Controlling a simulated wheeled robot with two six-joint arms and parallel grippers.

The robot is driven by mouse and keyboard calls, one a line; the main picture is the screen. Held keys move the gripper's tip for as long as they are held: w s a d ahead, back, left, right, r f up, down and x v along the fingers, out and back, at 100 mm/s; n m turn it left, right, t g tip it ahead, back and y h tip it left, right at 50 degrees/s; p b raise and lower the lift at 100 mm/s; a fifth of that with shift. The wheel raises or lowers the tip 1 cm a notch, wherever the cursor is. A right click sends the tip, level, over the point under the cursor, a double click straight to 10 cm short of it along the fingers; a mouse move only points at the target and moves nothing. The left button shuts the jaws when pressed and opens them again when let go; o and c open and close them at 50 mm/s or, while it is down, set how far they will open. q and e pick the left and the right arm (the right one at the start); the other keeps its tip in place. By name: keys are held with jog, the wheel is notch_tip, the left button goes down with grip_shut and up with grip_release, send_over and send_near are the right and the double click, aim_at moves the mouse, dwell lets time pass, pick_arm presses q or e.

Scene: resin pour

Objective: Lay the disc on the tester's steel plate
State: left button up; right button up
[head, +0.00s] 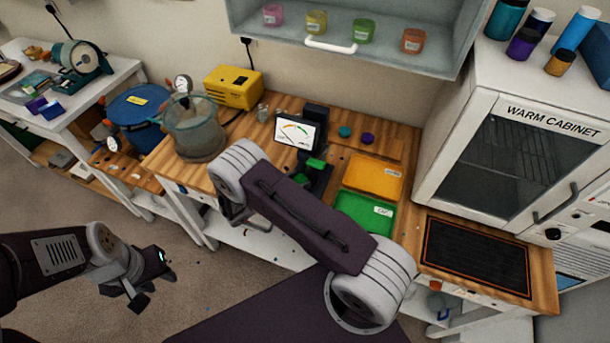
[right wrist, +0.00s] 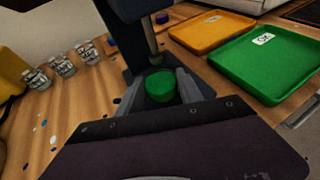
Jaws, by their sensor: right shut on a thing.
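A green disc (right wrist: 160,86) sits between the fingertips of my right gripper (right wrist: 172,88), which is shut on it. The disc also shows as a small green patch in the head view (head: 316,163). The tester (head: 295,132), with a dial face and dark body, stands just beyond that gripper. Its grey vertical plunger (right wrist: 151,42) is right behind the disc in the right wrist view. The steel plate is hidden behind the disc and fingers, so I cannot tell whether the disc touches it. My left gripper (head: 148,280) is open and empty over the floor.
An orange tray (head: 373,176) and a green tray (head: 364,214) lie right of the tester. Teal (head: 345,131) and purple (head: 367,139) discs lie behind. Small labelled jars (right wrist: 62,66) stand left. A dark mat (head: 475,258) lies before the warm cabinet (head: 520,150).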

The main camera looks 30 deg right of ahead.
aim_at(305, 176)
jog(key=d, duration=0.1)
jog(key=w+d+p, duration=0.1)
jog(key=d, duration=0.1)
jog(key=shift+d+r, duration=0.2)
jog(key=shift+f+p, duration=0.3)
jog(key=shift+f, duration=0.4)
jog(key=shift+d+f, duration=0.1)
jog(key=shift+f, duration=0.15)
jog(key=shift+f+b, duration=0.2)
jog(key=shift+b, duration=0.15)
jog(key=o, duration=1.4)
jog(key=shift+c, duration=0.2)
